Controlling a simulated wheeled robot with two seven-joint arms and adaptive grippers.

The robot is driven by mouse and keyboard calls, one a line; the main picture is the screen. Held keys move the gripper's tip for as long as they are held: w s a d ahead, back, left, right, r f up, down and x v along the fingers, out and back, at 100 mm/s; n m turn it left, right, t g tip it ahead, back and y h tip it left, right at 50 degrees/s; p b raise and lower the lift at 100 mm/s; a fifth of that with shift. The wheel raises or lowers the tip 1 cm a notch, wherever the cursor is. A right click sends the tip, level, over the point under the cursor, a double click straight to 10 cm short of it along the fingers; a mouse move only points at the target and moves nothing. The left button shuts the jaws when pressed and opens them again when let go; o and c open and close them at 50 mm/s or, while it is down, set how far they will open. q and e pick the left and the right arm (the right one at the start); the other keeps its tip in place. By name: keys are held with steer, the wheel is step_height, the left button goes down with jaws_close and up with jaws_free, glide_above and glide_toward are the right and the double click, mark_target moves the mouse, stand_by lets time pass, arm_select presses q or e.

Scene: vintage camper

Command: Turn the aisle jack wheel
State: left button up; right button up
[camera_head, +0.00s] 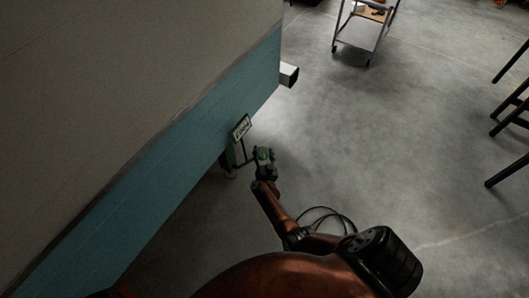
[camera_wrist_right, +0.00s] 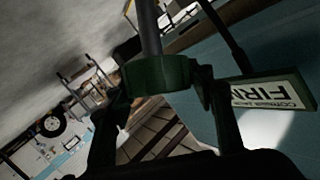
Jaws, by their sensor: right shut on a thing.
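The aisle jack stands beside the camper's blue lower wall in the head view, with a dark green body (camera_head: 237,153) and a sign (camera_head: 242,126) above it. Its green wheel (camera_head: 263,152) sits out to the right of the body. My right gripper (camera_head: 264,161) reaches it from below. In the right wrist view the green wheel (camera_wrist_right: 158,74) is between the two dark fingers of my right gripper (camera_wrist_right: 160,82), which is shut on it. A grey shaft (camera_wrist_right: 149,28) runs up from the wheel. The sign (camera_wrist_right: 275,92) is to the right there. My left gripper is not in view.
The camper wall (camera_head: 180,150) fills the left of the head view, and a pale square-ended part (camera_head: 288,75) juts from its far end. A cart (camera_head: 362,32) stands at the top, and dark legs (camera_head: 510,120) are at the right edge. The concrete floor between is clear.

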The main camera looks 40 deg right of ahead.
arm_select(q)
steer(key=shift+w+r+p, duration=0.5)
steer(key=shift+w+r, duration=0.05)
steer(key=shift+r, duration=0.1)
arm_select(e)
steer(key=shift+m+g+h, duration=0.5)
steer(key=shift+m+g, duration=0.2)
steer(key=shift+m, duration=0.1)
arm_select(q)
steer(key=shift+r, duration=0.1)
arm_select(e)
steer(key=shift+s+f, duration=0.1)
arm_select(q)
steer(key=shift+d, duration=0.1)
arm_select(e)
steer(key=o, duration=1.2)
steer(key=shift+c, duration=0.2)
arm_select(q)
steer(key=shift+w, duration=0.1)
